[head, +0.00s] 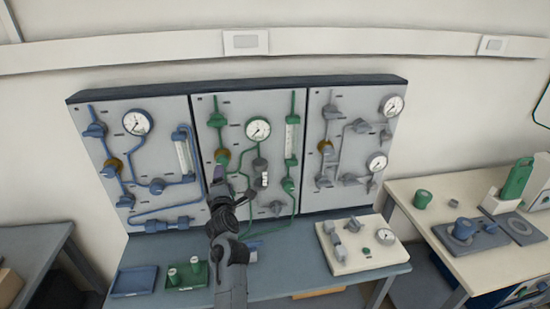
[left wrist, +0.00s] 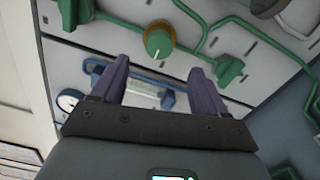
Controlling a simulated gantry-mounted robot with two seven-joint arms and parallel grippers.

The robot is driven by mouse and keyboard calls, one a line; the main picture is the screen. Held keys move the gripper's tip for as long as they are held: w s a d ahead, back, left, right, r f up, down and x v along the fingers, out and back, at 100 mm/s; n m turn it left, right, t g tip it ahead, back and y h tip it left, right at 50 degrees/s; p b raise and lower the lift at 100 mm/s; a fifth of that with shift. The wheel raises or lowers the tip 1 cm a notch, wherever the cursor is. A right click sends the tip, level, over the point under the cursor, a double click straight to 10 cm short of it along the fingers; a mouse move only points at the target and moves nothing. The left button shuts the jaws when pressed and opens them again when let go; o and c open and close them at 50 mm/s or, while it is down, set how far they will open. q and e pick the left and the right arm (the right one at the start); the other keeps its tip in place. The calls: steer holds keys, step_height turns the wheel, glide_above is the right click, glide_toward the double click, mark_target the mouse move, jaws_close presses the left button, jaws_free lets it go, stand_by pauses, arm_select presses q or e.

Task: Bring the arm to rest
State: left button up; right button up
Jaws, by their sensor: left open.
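My left gripper (head: 218,176) is in front of the middle panel (head: 275,110), just below a green knob with a brass collar (head: 222,156). In the left wrist view, the two purple fingers of my left gripper (left wrist: 158,67) stand wide apart with nothing between them. The green knob (left wrist: 158,42) shows beyond the fingertips, apart from them. The arm rises from the bottom of the head view and hides part of the bench and panel. My right gripper is not in view.
Blue (head: 160,130) and grey (head: 340,150) panels flank the middle one, with gauges, pipes and valves. On the bench are a blue tray (head: 135,281), a green tray (head: 180,286) with small items, and a white fittings board (head: 350,260). A side table (head: 455,190) stands right.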

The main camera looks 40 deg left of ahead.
arm_select(q)
steer(key=shift+d, duration=0.1)
steer(key=s+d+f+m+h, duration=0.3)
steer(key=d+f+m+h, duration=0.25)
steer(key=d+m, duration=0.45)
steer(key=s+d+f+m+h, duration=0.3)
steer(key=d+f+m+h, duration=0.25)
steer(key=d+m, duration=0.45)
steer(key=s+d+f+m+g+h, duration=0.2)
steer(key=s+d+f+m+g, duration=0.2)
steer(key=s+d+f+m, duration=0.5)
steer(key=s+d+f+m+g+h, duration=0.1)
steer(key=s+d+f+m+g, duration=0.25)
steer(key=s+d, duration=0.75)
steer(key=s+a+r+p, duration=0.1)
steer(key=r+p, duration=1.3)
steer(key=r, duration=0.1)
steer(key=s+a+r+p, duration=0.1)
steer(key=a+r+p, duration=0.1)
steer(key=r+p, duration=1.3)
steer(key=shift+s+a, duration=0.2)
steer(key=shift+a, duration=0.05)
